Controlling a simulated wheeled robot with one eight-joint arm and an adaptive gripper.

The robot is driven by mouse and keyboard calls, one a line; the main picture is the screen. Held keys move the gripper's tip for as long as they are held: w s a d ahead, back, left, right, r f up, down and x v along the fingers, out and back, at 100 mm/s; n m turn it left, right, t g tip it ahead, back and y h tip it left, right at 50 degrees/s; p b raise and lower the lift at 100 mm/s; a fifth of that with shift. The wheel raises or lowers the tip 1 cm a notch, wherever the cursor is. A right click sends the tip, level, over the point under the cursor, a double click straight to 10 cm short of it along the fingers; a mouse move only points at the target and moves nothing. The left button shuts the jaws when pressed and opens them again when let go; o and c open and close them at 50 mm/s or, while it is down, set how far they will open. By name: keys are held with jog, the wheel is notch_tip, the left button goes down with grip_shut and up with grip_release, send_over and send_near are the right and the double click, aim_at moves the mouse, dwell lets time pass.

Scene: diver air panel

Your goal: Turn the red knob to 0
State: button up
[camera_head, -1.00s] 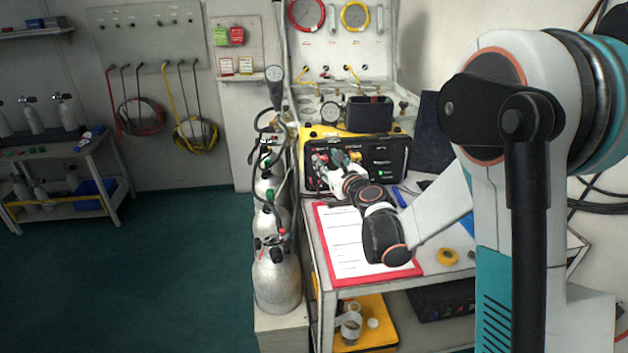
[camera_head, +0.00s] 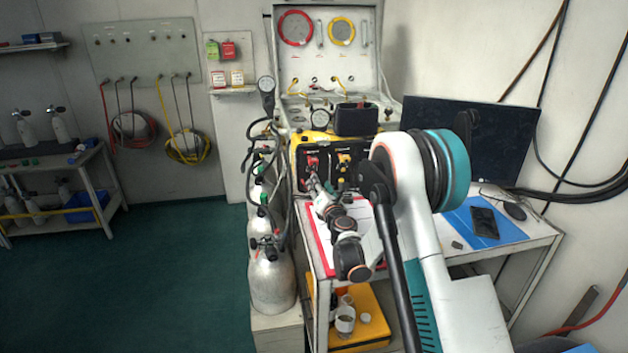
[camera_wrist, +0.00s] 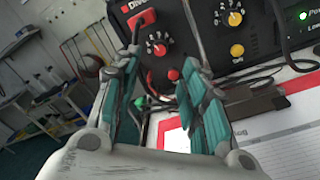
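The red knob (camera_wrist: 160,49) sits on the front of the black air panel (camera_wrist: 190,35), with a white number scale around its upper side. I cannot read where it points. In the head view the red knob (camera_head: 313,161) is small at the panel's left part. My gripper (camera_wrist: 162,62) is open, and its teal-padded fingers stand left and right of the red knob in the wrist view. No finger visibly touches the knob; the exact gap in depth is unclear. My gripper also shows in the head view (camera_head: 315,181), just in front of the panel.
A yellow knob (camera_wrist: 235,18) is right of the red one, with a yellow button (camera_wrist: 237,50) below it. A red button (camera_wrist: 173,74) lies below the red knob. Hoses and grey cylinders (camera_head: 271,280) stand left of the table. A red clipboard (camera_wrist: 265,125) lies below.

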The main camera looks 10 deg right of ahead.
aim_at(312, 172)
jog(key=w+b, duration=0.2)
jog(key=w, duration=0.5)
jog(key=shift+w+a, duration=0.15)
jog(key=shift+w, duration=0.2)
grip_shut()
